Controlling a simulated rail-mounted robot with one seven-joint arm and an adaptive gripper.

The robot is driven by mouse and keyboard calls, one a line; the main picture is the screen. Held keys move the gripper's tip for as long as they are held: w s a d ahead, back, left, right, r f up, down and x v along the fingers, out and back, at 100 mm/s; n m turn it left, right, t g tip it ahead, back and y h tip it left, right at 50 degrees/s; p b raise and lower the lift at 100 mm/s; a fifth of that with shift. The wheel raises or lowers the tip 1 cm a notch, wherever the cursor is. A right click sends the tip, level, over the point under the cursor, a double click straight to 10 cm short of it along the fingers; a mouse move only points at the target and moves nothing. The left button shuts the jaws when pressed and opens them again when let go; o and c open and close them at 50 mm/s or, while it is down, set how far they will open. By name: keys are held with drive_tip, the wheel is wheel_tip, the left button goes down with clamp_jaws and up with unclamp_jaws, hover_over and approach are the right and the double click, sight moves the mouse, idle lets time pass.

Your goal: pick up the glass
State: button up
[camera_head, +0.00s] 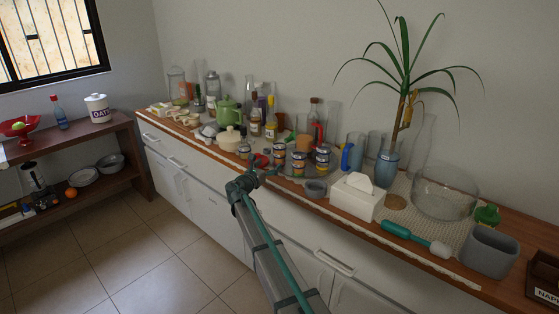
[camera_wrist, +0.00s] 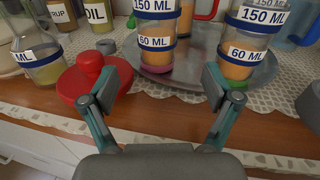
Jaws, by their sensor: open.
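In the wrist view, a glass (camera_wrist: 157,62) with an orange-brown filling and "150 ML" and "60 ML" bands stands upright beyond my gripper, between its fingers in the picture but apart from them. A similar banded glass (camera_wrist: 236,70) stands to its right, partly behind my right finger. Which one is the task's glass I cannot tell. My gripper (camera_wrist: 165,78) is open and empty at the counter's front edge. In the head view my gripper (camera_head: 256,164) is small, left of several banded glasses (camera_head: 298,163).
A red lidded thing (camera_wrist: 90,75) is close to my left finger. A grey tray (camera_wrist: 200,72) lies under the glasses. A tissue box (camera_head: 356,197) stands farther right on the crowded counter.

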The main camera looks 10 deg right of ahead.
sight(276, 157)
drive_tip(key=p+x, duration=0.1)
drive_tip(key=x, duration=0.9)
drive_tip(key=shift+w+a+r, duration=0.1)
drive_tip(key=shift+w+r, duration=0.1)
drive_tip(key=shift+c, duration=0.2)
drive_tip(key=c, duration=1.4)
drive_tip(key=shift+r, duration=0.1)
